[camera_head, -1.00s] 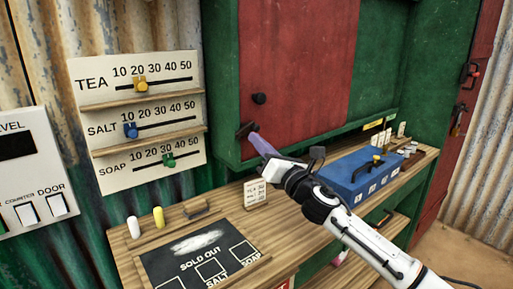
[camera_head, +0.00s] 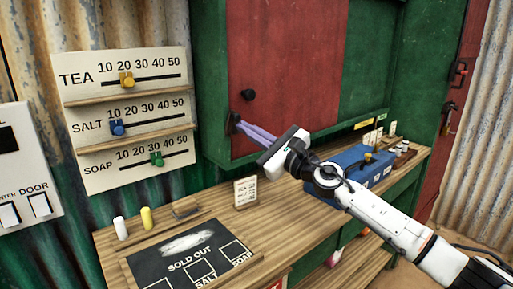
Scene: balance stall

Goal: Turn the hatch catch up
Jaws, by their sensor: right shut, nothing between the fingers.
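The red hatch (camera_head: 287,70) sits shut in a green wooden frame. Its small dark catch (camera_head: 233,123) is at the hatch's lower left edge, below a round black knob (camera_head: 248,94). The catch stands steeply, close to upright. My right gripper (camera_head: 243,127) reaches in from the lower right, with its purple fingers shut and empty. The fingertips are at the catch's right side and look to be touching it, though a small gap cannot be ruled out. My left gripper is not in view.
The wooden counter (camera_head: 205,222) below holds a SOLD OUT board (camera_head: 160,262), a small price card (camera_head: 246,192) and a blue box (camera_head: 345,160). A slider board (camera_head: 128,120) hangs at left. A padlocked red door (camera_head: 455,90) is at right.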

